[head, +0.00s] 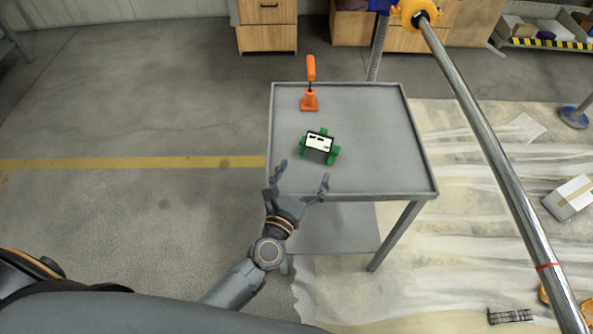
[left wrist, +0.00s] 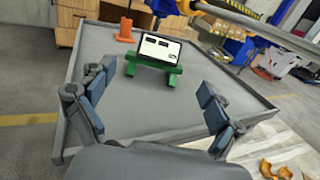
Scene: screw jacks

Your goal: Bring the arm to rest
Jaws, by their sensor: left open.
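My left gripper (head: 301,183) is open and empty at the near left edge of the grey table (head: 380,125). Its two spread fingers also show in the left wrist view (left wrist: 150,100), with nothing between them but the table top beyond. A green stand with a black-framed white panel (head: 319,142) sits on the table between the jack and my gripper, apart from the fingers. My right gripper is not in view.
A long shiny metal pole (head: 490,150) slants across the right side. Wooden cabinets (head: 267,25) stand behind the table. A white box (head: 570,197) lies on the sheet-covered floor at right. The table's right half is clear, as is the floor at left.

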